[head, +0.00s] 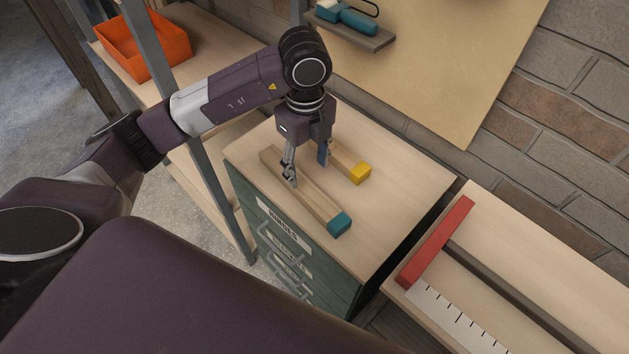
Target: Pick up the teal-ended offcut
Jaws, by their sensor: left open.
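The teal-ended offcut (315,202) is a long wooden stick with a teal block at its near end. It lies on top of the drawer cabinet (408,182), close to its front edge. A yellow-ended offcut (348,162) lies behind it, roughly parallel. My left gripper (308,172) points down over the cabinet top, open. One finger is at the front side of the teal-ended offcut and the other is toward the yellow-ended one. I cannot tell whether the fingers touch either stick. My right gripper is out of view.
An orange bin (148,52) stands on a bench at the upper left, behind a grey post (216,170). To the right is a bench with a red bar (437,240) and a white ruler (455,318). A wall shelf (350,38) holds a teal-handled item. The cabinet top's right side is clear.

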